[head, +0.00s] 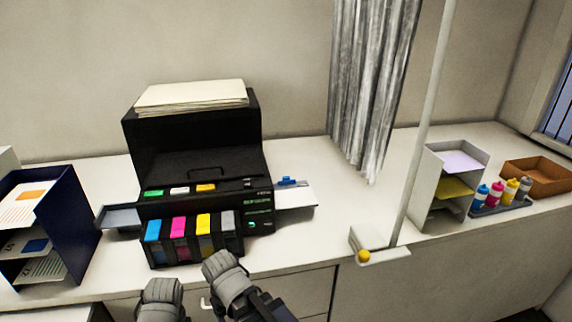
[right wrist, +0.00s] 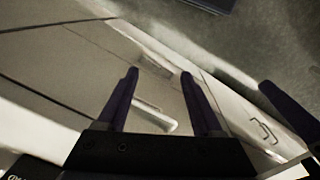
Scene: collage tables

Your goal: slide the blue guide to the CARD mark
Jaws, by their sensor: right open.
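The blue guide (head: 286,181) sits on the white side tray (head: 288,196) at the right of the black printer (head: 195,150) in the head view. The CARD mark is too small to make out. My right gripper (right wrist: 159,73) shows in the right wrist view, open, with nothing between its fingers, in front of pale cabinet fronts. Grey parts of my arms show at the bottom of the head view, below the printer and apart from the guide. My left gripper's fingers are not in view.
A dark blue paper rack (head: 78,210) stands left of the printer. Colored ink tanks (head: 190,240) line its front. A thin pole on a base (head: 372,247), a grey curtain (head: 370,80), a grey rack (head: 432,180) and ink bottles (head: 497,195) are to the right.

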